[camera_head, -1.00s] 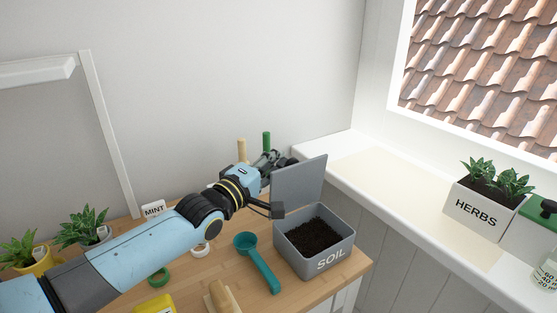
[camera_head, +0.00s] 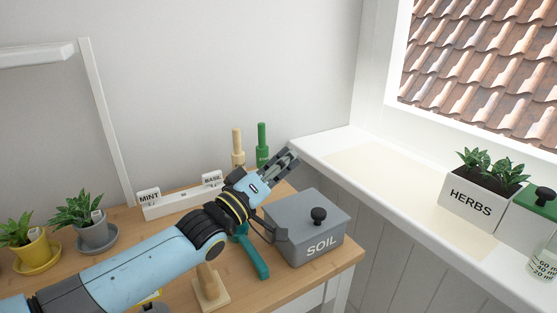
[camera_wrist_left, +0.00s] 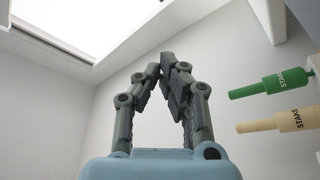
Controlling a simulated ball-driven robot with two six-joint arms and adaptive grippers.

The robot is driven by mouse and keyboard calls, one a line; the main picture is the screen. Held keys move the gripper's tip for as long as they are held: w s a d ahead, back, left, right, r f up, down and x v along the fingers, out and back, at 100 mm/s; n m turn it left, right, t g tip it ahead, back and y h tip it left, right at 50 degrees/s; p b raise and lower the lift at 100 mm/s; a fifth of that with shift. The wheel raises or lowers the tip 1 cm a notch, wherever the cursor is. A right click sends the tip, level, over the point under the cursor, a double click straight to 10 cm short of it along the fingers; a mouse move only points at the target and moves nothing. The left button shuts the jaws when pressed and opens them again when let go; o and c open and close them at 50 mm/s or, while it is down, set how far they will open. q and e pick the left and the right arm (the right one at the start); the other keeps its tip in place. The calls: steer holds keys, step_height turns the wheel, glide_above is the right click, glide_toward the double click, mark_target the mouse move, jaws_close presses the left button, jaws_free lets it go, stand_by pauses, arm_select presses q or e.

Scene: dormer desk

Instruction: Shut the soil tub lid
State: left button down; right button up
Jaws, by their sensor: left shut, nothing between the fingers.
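The grey soil tub (camera_head: 318,246) stands at the right end of the wooden desk. Its grey lid (camera_head: 300,207), with a black knob (camera_head: 319,215), lies flat over the tub and looks shut; no soil shows. My left gripper (camera_head: 291,153) is behind and above the lid's back left corner, shut and empty, apart from the lid as far as I can tell. In the left wrist view the fingers (camera_wrist_left: 167,56) point up and meet at the tips with nothing between them. My right gripper is not in view.
A green stake (camera_head: 262,143) and a beige stake (camera_head: 238,147) stand behind my gripper. A teal scoop (camera_head: 254,261) lies left of the tub, partly behind my arm. Potted plants (camera_head: 93,223) stand at left. The HERBS planter (camera_head: 480,203) is on the white ledge.

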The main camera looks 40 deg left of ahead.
arm_select(q)
glide_above(308, 232)
steer(key=a, duration=0.1)
steer(key=shift+m, duration=0.4)
steer(key=f, duration=0.5)
steer(key=shift+w+f+b, duration=0.1)
steer(key=shift+w+b, duration=0.25)
steer(key=shift+s+d+f+b, duration=0.15)
steer(key=shift+d+f, duration=0.1)
steer(key=shift+f, duration=0.25)
steer(key=shift+s+d+f+b, duration=0.15)
steer(key=shift+d+f, duration=0.1)
steer(key=shift+f, duration=0.2)
steer(key=shift+f, duration=0.15)
